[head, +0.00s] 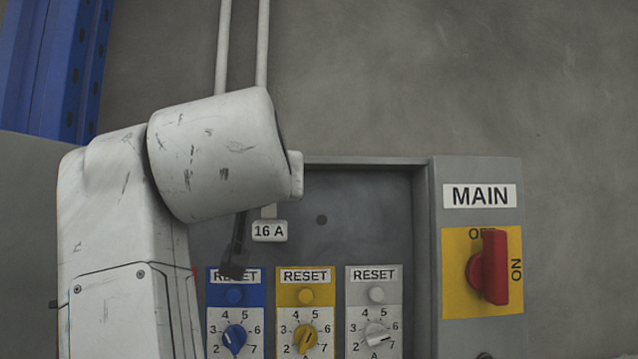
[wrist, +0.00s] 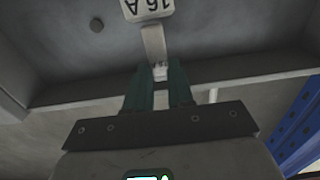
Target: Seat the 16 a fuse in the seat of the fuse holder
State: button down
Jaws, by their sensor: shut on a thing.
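My gripper (wrist: 161,84) shows in the wrist view, with its two green fingers shut on a small pale piece (wrist: 160,72), which I take to be the 16 A fuse. Only the end of the piece shows between the fingertips. Just beyond it, a light grey strip (wrist: 153,42) runs to the "16 A" label (wrist: 148,8). I cannot tell whether the piece touches the strip or sits in a seat. In the head view the label (head: 269,231) hangs in the grey cabinet, and my arm hides the fingertips, the fuse and the fuse holder's seat.
Below the label are blue (head: 235,296), yellow (head: 306,296) and grey (head: 376,296) RESET modules with dials. A red MAIN switch (head: 494,268) stands upright, towards OFF, on the right. The cabinet's rim (head: 365,161) borders the recess. Two pipes (head: 262,45) run up the wall.

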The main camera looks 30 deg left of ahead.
jog(key=shift+x, duration=1.4)
jog(key=shift+f+b, duration=0.7)
jog(key=shift+f, duration=0.5)
jog(key=c, duration=0.9)
grip_release()
jog(key=b+v, duration=0.4)
jog(key=v, duration=0.6)
jog(key=shift+s+d, duration=0.2)
jog(key=shift+s, duration=0.1)
